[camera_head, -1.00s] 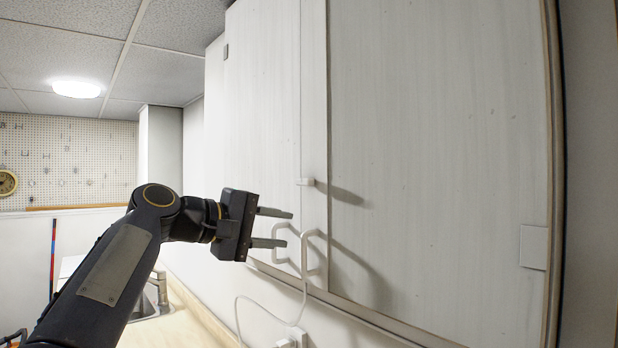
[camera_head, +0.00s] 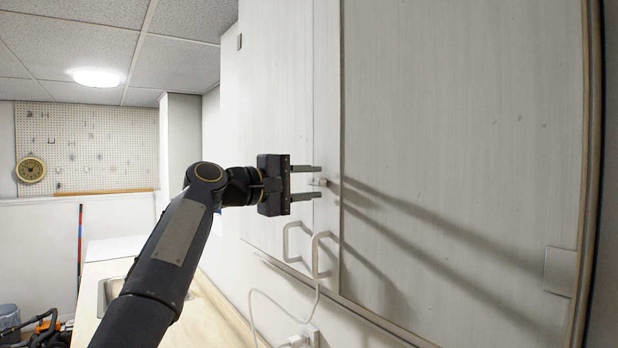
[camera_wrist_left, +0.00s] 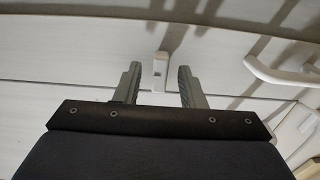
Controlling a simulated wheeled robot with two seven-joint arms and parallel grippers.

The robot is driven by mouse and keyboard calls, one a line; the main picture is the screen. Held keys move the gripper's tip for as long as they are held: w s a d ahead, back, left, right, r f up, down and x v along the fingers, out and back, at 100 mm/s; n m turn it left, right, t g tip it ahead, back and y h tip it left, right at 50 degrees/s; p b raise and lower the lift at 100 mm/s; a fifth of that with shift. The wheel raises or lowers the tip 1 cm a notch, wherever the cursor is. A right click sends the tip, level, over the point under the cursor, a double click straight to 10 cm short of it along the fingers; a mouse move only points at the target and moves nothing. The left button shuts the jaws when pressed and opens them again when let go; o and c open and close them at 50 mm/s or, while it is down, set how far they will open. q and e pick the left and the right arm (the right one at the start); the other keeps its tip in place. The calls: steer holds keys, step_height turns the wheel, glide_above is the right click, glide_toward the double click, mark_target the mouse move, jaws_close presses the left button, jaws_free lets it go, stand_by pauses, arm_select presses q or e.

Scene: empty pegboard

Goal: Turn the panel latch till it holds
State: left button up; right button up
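The panel latch (camera_head: 318,182) is a small pale knob on the strip between the two white cabinet doors. It also shows in the left wrist view (camera_wrist_left: 160,66), lying between the two fingertips with a gap on each side. My left gripper (camera_head: 316,182) is open, its fingers above and below the latch in the head view. I see no clear contact between fingers and latch. My right gripper is not in view.
Two white loop handles (camera_head: 321,256) stick out below the latch. A white cable (camera_head: 262,318) hangs under them to a wall socket (camera_head: 305,338). A counter with a sink (camera_head: 108,292) is at lower left. A large white door panel (camera_head: 460,140) fills the right.

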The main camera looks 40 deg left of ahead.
arm_select(q)
jaws_close()
steer(key=shift+m, duration=0.3)
steer(key=m+b, duration=0.1)
steer(key=m, duration=0.3)
steer(key=shift+f, duration=0.1)
steer(key=m, duration=0.4)
steer(key=shift+m+b, duration=0.3)
steer(key=shift+m, duration=0.1)
steer(key=m, duration=0.4)
steer(key=shift+m+b, duration=0.3)
steer(key=shift+m, duration=2)
